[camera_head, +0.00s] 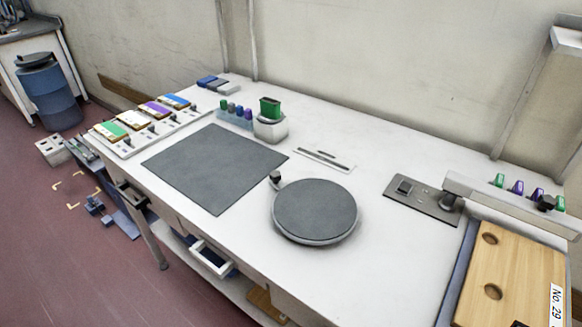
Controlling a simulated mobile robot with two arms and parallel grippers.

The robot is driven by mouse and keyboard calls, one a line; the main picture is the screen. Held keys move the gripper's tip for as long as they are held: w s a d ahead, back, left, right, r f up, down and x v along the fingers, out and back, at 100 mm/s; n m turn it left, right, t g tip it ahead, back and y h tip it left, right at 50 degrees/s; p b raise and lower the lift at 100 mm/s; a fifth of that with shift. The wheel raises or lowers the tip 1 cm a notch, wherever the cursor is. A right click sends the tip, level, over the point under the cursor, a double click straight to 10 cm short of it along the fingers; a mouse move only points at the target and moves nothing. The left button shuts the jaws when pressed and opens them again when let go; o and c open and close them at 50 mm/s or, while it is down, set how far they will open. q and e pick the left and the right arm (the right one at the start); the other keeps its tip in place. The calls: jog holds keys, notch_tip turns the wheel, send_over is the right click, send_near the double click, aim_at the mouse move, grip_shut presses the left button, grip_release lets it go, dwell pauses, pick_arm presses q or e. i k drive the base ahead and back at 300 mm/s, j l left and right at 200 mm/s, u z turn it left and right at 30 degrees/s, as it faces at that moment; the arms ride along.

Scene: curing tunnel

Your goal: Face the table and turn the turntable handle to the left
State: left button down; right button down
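The round turntable (316,209) has a dark grey top and a pale rim. It sits near the front edge of the white table (330,279), right of the middle of the view. Its handle (275,178) is a short dark knob on a small arm at the upper left of the rim. Nothing stands on the turntable. Neither of my grippers shows in this view.
A dark mat (213,167) lies left of the turntable. Behind are a white container with a green block (270,108) and a white slotted plate (323,160). A switch panel (421,197) and a wooden board (515,270) are to the right.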

aim_at(311, 212)
jog(key=i+j+z, duration=0.15)
jog(key=j+z, duration=0.7)
jog(key=j, duration=0.15)
jog(key=j+z, duration=0.4)
jog(key=j, duration=0.2)
